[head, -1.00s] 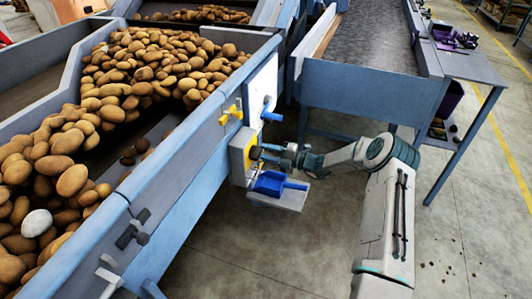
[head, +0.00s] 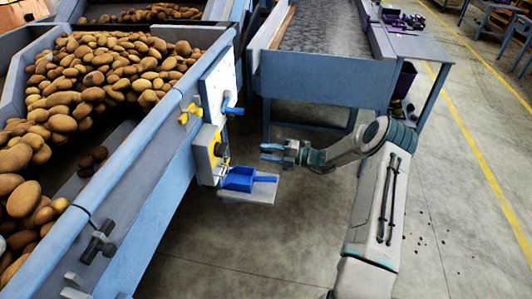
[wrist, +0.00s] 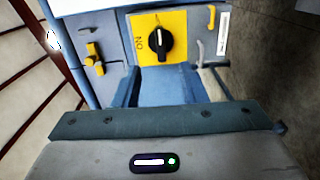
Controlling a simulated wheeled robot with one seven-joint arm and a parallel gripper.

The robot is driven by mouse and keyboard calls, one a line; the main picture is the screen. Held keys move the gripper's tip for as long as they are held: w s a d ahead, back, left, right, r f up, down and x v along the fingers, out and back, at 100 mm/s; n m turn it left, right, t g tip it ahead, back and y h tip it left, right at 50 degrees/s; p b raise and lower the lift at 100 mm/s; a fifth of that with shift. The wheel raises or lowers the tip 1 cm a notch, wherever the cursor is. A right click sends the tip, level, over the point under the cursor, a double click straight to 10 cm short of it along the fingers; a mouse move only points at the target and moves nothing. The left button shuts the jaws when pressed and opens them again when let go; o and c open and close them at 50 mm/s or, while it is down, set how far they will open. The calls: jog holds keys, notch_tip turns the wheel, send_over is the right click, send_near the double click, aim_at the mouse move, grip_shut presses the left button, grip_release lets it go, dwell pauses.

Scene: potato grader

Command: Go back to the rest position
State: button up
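My gripper (head: 270,152) is off to the right of the grader's side panel, with clear air between its fingertips and the panel. Its two blue-grey fingers look apart, and I see nothing held between them. A black rotary knob (wrist: 159,43) sits on a yellow plate (wrist: 183,25) straight ahead of my gripper in the wrist view. The yellow plate (head: 211,149) also shows in the head view. My arm is bent at the elbow, reaching left towards the panel.
A yellow handle (head: 190,113) is on the grader frame (head: 150,172). A conveyor (head: 318,82) stands behind. Open floor (head: 460,215) lies to the right.

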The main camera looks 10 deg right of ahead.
dwell(0.3)
jog(key=s+a+r+n+g+h+p, duration=0.1)
jog(key=s+a+r+n+g+h, duration=0.3)
jog(key=s+r+n, duration=0.5)
jog(key=s+a+r+n+g+h+p, duration=0.1)
jog(key=s+a+r+n+g+h, duration=0.25)
jog(key=s+n, duration=0.55)
jog(key=s+d+r+n+t+h, duration=0.1)
jog(key=s+d+r+n+h, duration=0.1)
jog(key=s+n, duration=0.4)
jog(key=s+d+r+n+t+h+p, duration=0.1)
jog(key=s+r+n+h, duration=0.3)
jog(key=n, duration=0.5)
jog(key=s+d+r+n+t+h, duration=0.1)
jog(key=s+d+r+n+h, duration=0.2)
jog(key=s+r+n, duration=0.3)
jog(key=s+d+n, duration=0.1)
jog(key=s, duration=0.2)
jog(key=shift+d+t, duration=0.1)
jog(key=shift+t, duration=0.15)
